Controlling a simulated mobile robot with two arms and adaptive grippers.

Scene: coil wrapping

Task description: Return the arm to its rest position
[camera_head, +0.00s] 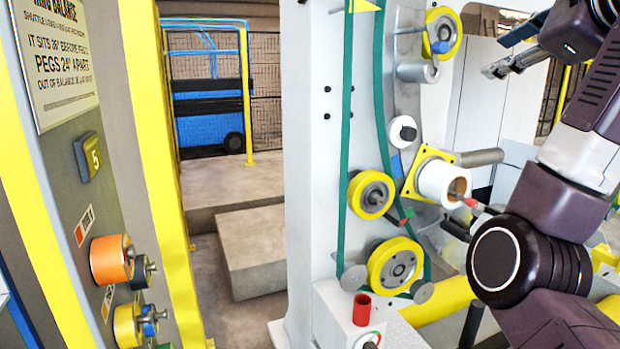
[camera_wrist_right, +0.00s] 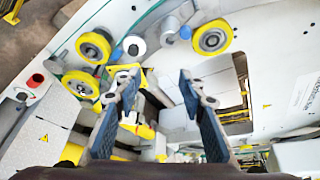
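My right arm (camera_head: 545,210) comes in from the right edge of the head view and is bent upward, with its dark round joint at the lower right. My right gripper (camera_head: 513,66) is raised at the upper right, apart from the machine's rollers. In the right wrist view its two fingers (camera_wrist_right: 157,88) stand wide apart with nothing between them. My left arm and gripper are not in view.
A white wrapping machine (camera_head: 315,130) carries a green belt (camera_head: 346,120), yellow-rimmed rollers (camera_head: 372,194) and a white roll (camera_head: 436,183) close to my right arm. At left stands a panel (camera_head: 60,160) with orange and yellow spools. Steps (camera_head: 252,250) and a yellow rail (camera_head: 246,100) lie between.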

